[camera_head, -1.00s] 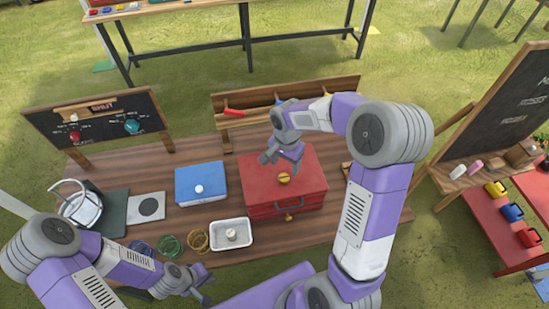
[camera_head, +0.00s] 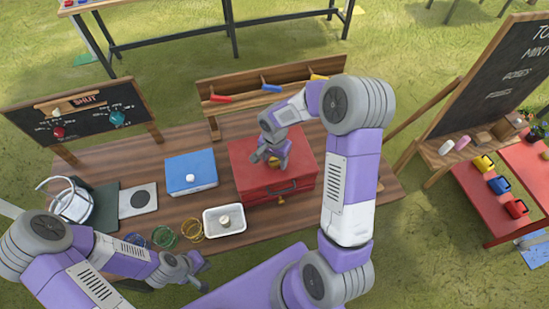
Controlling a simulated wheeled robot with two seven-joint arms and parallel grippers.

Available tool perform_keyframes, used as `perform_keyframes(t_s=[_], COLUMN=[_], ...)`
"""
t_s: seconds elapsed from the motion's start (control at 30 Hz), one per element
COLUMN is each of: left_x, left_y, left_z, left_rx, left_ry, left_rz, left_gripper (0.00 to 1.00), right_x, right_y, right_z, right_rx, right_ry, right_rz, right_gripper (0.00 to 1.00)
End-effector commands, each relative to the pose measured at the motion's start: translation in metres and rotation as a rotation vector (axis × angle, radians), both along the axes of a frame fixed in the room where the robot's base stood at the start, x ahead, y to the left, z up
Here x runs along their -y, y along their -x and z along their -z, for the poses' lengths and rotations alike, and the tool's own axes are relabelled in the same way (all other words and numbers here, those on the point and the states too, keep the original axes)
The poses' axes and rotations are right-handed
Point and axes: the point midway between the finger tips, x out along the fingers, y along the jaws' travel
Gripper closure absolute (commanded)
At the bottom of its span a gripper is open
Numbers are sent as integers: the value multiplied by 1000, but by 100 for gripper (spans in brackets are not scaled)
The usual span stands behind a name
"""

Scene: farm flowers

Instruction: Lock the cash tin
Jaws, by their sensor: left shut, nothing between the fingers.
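A red box (camera_head: 250,180) stands on the wooden table, its lid down. A brass knob (camera_head: 274,162) sits on its lid, and a small brass piece (camera_head: 281,200) shows at its front; I cannot tell whether this is a key or a latch. My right gripper (camera_head: 271,159) points down over the lid with its fingers at the knob, which they partly hide. I cannot tell whether they grip it. My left gripper (camera_head: 203,276) is shut and empty in front of the table's near edge. A blue box (camera_head: 190,170) with a white knob stands left of the red box.
A white tray (camera_head: 210,231) and several coloured wire rings (camera_head: 165,237) lie along the near edge. A metal can (camera_head: 70,203) and a "SHUT" chalkboard (camera_head: 85,122) stand at left. A wooden rack (camera_head: 285,105) is behind the red box. Mugs (camera_head: 498,185) stand at right.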

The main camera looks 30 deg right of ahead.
Motion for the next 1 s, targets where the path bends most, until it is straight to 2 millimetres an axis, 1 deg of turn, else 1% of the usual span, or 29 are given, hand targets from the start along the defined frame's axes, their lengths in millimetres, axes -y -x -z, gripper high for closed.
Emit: perform_keyframes(t_s=[0.03, 0.07, 0.3, 0.47, 0.67, 0.87, 1.0], left_x=[0, 0, 0, 0, 0, 0, 0], left_y=[0, 0, 0, 0, 0, 0, 0], left_z=[0, 0, 0, 0, 3, 7, 11], left_rx=[0, 0, 0, 0, 0, 0, 0], left_ry=[0, 0, 0, 0, 0, 0, 0], left_rz=[0, 0, 0, 0, 0, 0, 0], left_gripper=[100, 100, 100, 100, 100, 100, 100], right_x=[0, 0, 0, 0, 0, -1, -1], right_y=[0, 0, 0, 0, 0, 0, 0], right_z=[0, 0, 0, 0, 0, 0, 0], right_rx=[0, 0, 0, 0, 1, 1, 1], right_ry=[0, 0, 0, 0, 0, 0, 0], right_rz=[0, 0, 0, -6, -59, -185, -308], right_gripper=[46, 51, 88, 89, 89, 89, 89])
